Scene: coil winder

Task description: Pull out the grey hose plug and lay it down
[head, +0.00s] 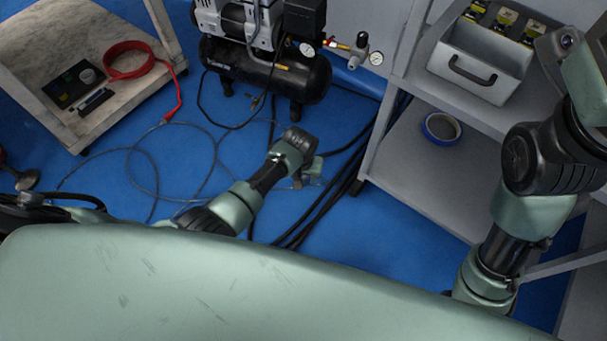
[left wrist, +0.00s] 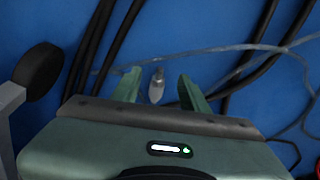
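In the left wrist view a small grey plug (left wrist: 157,87) shows between the two green fingers of my left gripper (left wrist: 159,84). There is a gap on each side of it, so the fingers are apart and not shut on it. In the head view my left gripper (head: 308,172) is low over the floor, right of centre, partly hidden by my wrist. My right arm rises at the right, but its gripper is not visible.
A compressor (head: 265,75) with a regulator and gauge (head: 362,50) stands at the back. Thin grey hose (head: 140,165) loops over the floor and black cables (head: 345,185) run beside my left gripper. A grey shelf (head: 425,170) stands right, a cart (head: 55,40) left.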

